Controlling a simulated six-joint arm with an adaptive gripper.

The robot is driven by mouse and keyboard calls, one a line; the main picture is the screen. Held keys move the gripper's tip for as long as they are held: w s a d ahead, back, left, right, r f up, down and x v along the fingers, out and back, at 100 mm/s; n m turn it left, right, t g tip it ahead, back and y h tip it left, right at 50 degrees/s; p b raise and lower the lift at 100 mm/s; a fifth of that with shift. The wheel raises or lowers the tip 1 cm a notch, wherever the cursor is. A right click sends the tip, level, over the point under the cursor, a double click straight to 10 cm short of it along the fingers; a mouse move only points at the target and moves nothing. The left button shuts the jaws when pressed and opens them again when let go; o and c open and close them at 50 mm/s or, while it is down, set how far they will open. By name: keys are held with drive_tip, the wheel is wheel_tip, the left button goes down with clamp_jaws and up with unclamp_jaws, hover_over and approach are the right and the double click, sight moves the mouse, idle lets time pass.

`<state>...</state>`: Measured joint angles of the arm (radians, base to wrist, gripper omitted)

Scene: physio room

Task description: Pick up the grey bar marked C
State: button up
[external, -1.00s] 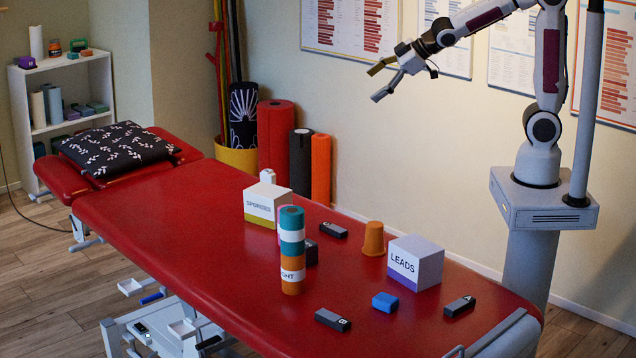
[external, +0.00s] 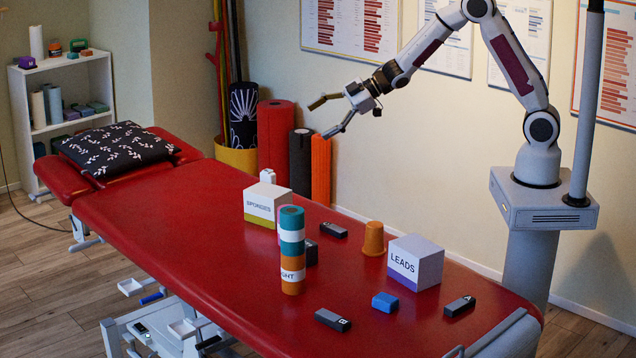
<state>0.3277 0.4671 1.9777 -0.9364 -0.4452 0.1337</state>
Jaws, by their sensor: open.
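The grey bar marked C (external: 333,230) lies on the red treatment table (external: 190,215), between the sponges box and the orange cup. Two similar grey bars lie nearer the front: the bar marked B (external: 332,320) and the bar marked A (external: 459,306). My gripper (external: 322,119) is open and empty, in the air well above the table and the bar marked C. Its fingers point left and are spread apart.
Near bar C stand the sponges box (external: 262,210), stacked teal and orange rolls (external: 292,262), a dark block (external: 311,254), an orange cup (external: 373,240) and the leads box (external: 428,268). A blue block (external: 385,302) lies in front. The table's left half is mostly clear.

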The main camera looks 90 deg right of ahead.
wheel_tip(320, 180, down, 8)
drive_tip(key=w+a+f+n+y, duration=0.1)
drive_tip(key=w+a+n+y, duration=0.1)
drive_tip(key=y, duration=0.1)
drive_tip(key=n+g+y, duration=0.2)
drive_tip(key=y, duration=0.4)
hover_over(344, 225)
drive_tip(key=w+d, duration=0.5)
drive_tip(key=f, duration=1.2)
drive_tip(key=shift+s+f, duration=0.1)
drive_tip(key=shift+s, duration=0.1)
drive_tip(key=s+f+y, duration=0.1)
drive_tip(key=s+a+f, duration=0.1)
drive_tip(key=s+f, duration=0.1)
drive_tip(key=s+a+f+y, duration=0.1)
drive_tip(key=s+f, duration=0.1)
drive_tip(key=shift+s+a+g+y, duration=0.1)
drive_tip(key=shift+s+g+y, duration=0.05)
drive_tip(key=shift+g+y, duration=0.2)
drive_tip(key=shift+s+a+f, duration=0.15)
drive_tip(key=shift+s, duration=0.2)
drive_tip(key=shift+x, duration=1.3)
drive_tip(key=shift+a, duration=0.15)
